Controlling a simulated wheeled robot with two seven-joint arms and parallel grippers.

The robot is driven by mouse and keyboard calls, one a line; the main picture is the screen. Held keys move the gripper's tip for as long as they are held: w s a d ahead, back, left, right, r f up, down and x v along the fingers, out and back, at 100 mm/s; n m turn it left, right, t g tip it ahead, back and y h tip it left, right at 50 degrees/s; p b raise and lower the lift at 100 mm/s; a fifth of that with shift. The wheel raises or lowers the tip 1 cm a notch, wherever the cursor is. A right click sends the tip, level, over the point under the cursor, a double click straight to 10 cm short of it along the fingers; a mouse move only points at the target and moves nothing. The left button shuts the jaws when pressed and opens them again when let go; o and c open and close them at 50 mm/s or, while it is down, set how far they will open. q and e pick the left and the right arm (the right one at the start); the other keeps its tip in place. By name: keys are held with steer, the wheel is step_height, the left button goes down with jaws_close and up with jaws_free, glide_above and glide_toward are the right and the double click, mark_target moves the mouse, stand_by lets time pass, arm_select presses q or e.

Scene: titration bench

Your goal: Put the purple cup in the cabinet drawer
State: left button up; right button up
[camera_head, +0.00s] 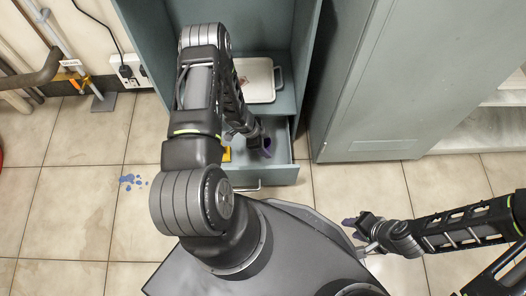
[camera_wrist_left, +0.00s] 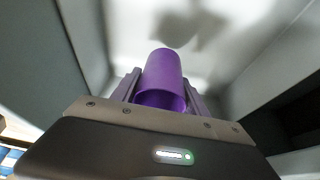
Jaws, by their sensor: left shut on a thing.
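The purple cup (camera_wrist_left: 161,82) lies between the two fingers of my left gripper (camera_wrist_left: 162,92), which is shut on it. In the left wrist view the cup's open rim faces the camera, and a pale surface with shadows lies beyond. In the head view a little of the purple cup (camera_head: 266,147) shows at the end of my left arm, over the open cabinet drawer (camera_head: 286,174). My left arm hides much of the drawer. I cannot tell whether the cup touches the drawer floor. My right gripper (camera_head: 358,228) is off to the right above the floor, small in the picture.
The grey-blue cabinet (camera_head: 298,60) stands above the drawer, with a white tray (camera_head: 262,82) on its shelf. A yellow thing (camera_head: 226,154) is at the drawer's left side. A cabinet door (camera_head: 375,75) stands at the right. Tiled floor with blue spots lies left.

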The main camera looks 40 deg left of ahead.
arm_select(q)
steer(key=shift+f, duration=0.2)
steer(key=shift+f+b, duration=0.7)
steer(key=shift+f, duration=1.1)
steer(key=shift+f, duration=0.15)
steer(key=o, duration=1.3)
